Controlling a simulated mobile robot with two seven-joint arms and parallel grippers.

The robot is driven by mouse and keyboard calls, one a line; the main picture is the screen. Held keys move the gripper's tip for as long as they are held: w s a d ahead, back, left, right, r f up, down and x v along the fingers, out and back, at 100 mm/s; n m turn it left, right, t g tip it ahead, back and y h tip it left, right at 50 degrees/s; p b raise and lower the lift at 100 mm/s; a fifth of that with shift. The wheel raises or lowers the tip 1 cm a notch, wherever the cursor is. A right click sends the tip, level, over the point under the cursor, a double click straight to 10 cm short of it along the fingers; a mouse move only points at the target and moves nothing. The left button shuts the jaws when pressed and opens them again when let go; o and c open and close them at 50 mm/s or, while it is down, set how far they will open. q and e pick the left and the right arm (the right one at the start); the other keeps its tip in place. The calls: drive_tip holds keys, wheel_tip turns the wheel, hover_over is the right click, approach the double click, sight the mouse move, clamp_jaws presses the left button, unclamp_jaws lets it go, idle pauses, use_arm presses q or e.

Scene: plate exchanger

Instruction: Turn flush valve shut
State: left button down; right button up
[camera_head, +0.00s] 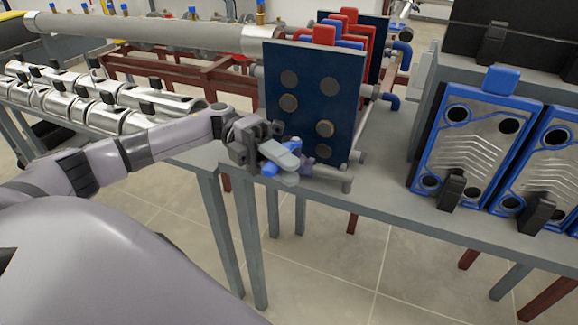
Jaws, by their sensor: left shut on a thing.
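The plate exchanger stands on the grey bench, with a dark blue end plate (308,98) facing me that carries several round bolts or ports. A flush valve with a blue handle (269,169) sits low at the plate's front left corner, near a grey pipe (328,172). My left gripper (284,167) reaches in from the left and is shut on the blue handle. Its grey fingers hide much of the handle, and I cannot tell the exact angle of the handle. My right gripper is not in view.
A grey bench (388,195) runs to the right, with blue-framed metal plates (474,150) standing on it. Silver cylinders (150,108) lie on a bench at left. A long grey pipe (150,31) runs behind my arm. Tiled floor shows below.

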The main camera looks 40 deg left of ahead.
use_arm(q)
drive_tip(key=c, duration=1.1)
unclamp_jaws()
drive_tip(key=shift+a, duration=0.1)
drive_tip(key=shift+o, duration=0.2)
drive_tip(key=shift+r, duration=0.15)
